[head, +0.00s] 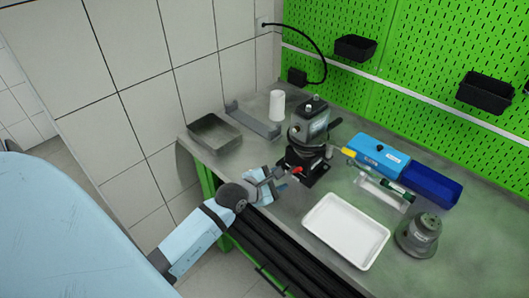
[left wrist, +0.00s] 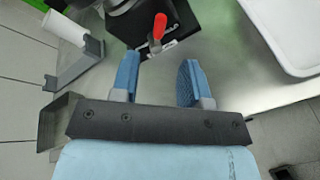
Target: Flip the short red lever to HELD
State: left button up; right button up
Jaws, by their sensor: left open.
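The short red lever (head: 296,170) sits low on the front of the dark grey pump (head: 309,122), at its black base (head: 316,170). The lettering by the lever is too small to read. My right gripper is not in view.
A white tray (head: 346,231) lies to the right on the bench. A grey metal tray (head: 214,134) and a white cylinder (head: 277,105) stand to the left. A blue case (head: 377,153) and a grey round part (head: 420,236) are farther right.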

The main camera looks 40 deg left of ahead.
pick_arm(q)
jog(key=v, duration=0.6)
jog(key=shift+b, duration=0.3)
